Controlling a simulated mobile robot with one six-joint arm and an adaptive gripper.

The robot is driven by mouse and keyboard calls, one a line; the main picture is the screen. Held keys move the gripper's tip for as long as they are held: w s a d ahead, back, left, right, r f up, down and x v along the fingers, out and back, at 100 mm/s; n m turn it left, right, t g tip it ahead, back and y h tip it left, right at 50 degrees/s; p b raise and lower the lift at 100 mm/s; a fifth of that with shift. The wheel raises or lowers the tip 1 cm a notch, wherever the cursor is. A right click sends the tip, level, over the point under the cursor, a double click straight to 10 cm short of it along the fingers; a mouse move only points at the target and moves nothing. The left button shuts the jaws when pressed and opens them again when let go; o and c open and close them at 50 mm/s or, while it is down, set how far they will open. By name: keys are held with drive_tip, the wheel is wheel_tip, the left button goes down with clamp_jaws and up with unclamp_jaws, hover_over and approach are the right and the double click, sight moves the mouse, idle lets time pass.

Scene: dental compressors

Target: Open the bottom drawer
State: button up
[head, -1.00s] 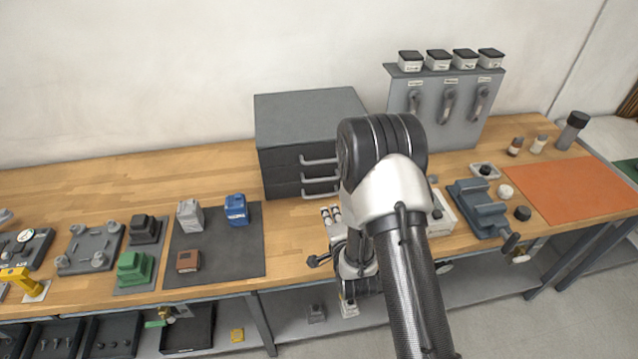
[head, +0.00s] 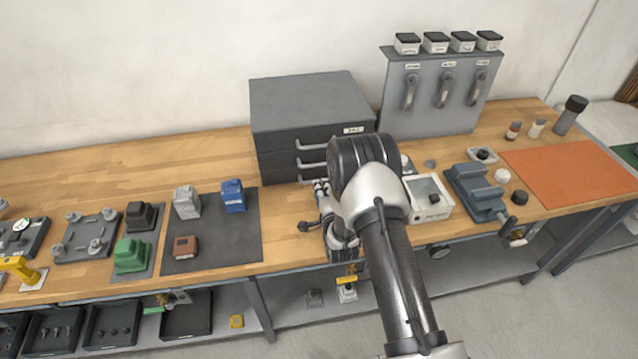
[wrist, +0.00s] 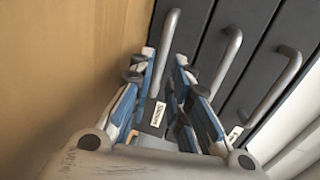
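The dark grey drawer cabinet (head: 305,105) stands on the wooden bench, with three drawers and bar handles on its front. The wrist view shows all three handles; the bottom drawer's handle (wrist: 169,38) is the leftmost, nearest the wood. My gripper (wrist: 164,60) is in front of the bottom drawer, its two blue-and-grey fingers apart, one on each side of that handle. I cannot tell whether either finger touches it. In the head view my gripper (head: 321,188) is low at the cabinet front, and my arm hides part of the drawers.
The middle handle (wrist: 228,60) and top handle (wrist: 275,88) are close to the right of my fingers. A white boxed device (head: 430,200) and a blue-grey vise (head: 478,195) stand right of my arm. A dark mat (head: 215,245) with small blocks lies left.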

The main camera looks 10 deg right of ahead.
drive_tip(key=x, duration=0.5)
drive_tip(key=shift+b, duration=0.4)
drive_tip(key=shift+s, duration=0.1)
clamp_jaws()
